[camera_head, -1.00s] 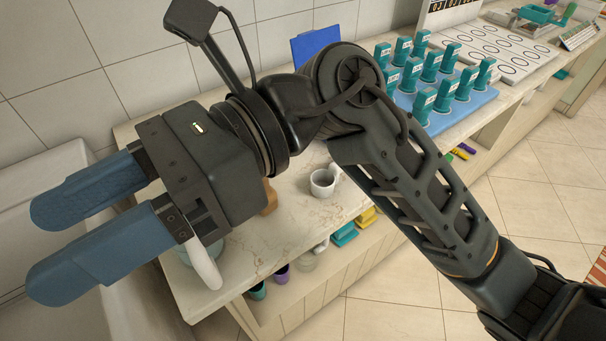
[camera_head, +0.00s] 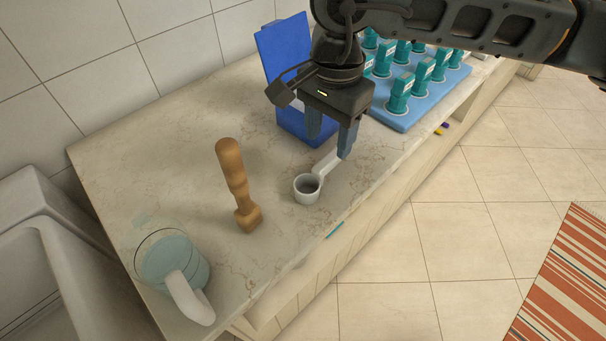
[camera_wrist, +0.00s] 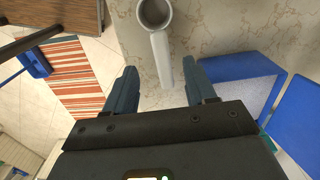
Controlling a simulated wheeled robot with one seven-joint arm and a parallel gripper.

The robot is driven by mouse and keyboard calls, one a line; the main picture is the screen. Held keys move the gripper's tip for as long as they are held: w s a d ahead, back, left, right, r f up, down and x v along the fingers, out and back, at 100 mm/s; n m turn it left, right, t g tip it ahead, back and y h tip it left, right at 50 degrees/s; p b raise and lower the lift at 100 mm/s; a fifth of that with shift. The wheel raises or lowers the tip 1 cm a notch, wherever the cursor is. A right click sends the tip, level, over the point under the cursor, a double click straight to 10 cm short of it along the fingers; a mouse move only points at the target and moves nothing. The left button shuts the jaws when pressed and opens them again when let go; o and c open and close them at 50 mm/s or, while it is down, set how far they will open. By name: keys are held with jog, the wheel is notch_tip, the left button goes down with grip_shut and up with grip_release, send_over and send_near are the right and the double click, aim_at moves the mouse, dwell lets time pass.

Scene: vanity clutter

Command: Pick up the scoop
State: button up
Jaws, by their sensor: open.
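The scoop (camera_head: 307,188) is a small white cup with a straight handle, lying on the marble counter (camera_head: 190,140). In the head view its handle points up and right, toward my gripper (camera_head: 330,150). My gripper points down and is open, with its blue fingers over the handle end. In the wrist view the scoop (camera_wrist: 155,15) is at the top, and its handle runs down between the two fingers of my gripper (camera_wrist: 158,90). The handle appears apart from both fingers. My gripper holds nothing.
An open blue box (camera_head: 290,60) stands close behind my gripper. A blue tray (camera_head: 405,122) with several teal-handled items is to the right. A wooden pestle-like tool (camera_head: 235,180) and a glass pitcher (camera_head: 165,262) stand left. The counter's front edge is near the scoop.

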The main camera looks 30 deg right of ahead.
aim_at(326, 162)
jog(key=shift+w+d+f, duration=0.1)
jog(key=shift+d+f, duration=0.05)
jog(key=shift+f, duration=0.15)
jog(key=shift+f+p, duration=0.85)
jog(key=shift+f, duration=2.65)
jog(key=shift+a, duration=0.2)
grip_shut()
